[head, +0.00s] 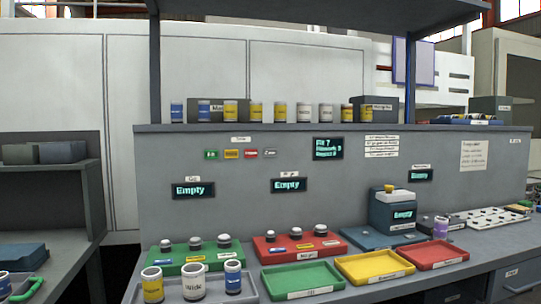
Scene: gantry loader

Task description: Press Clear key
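A row of small coloured keys or tags is on the grey upright panel: green (211,154), yellow (231,154), red (251,153) and grey-white (270,153). Their lettering is too small to read surely; the grey-white one at the right end may be the Clear key. A dark display (328,148) to their right has several lines of cyan text, apparently counts. Neither of my grippers is in view, and nothing touches the keys.
Below are "Empty" displays (193,190), green (186,257) and red (300,245) blocks with knobs, and a tray (180,291) of cups. Cans (256,112) line the shelf above. The panel around the keys is clear.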

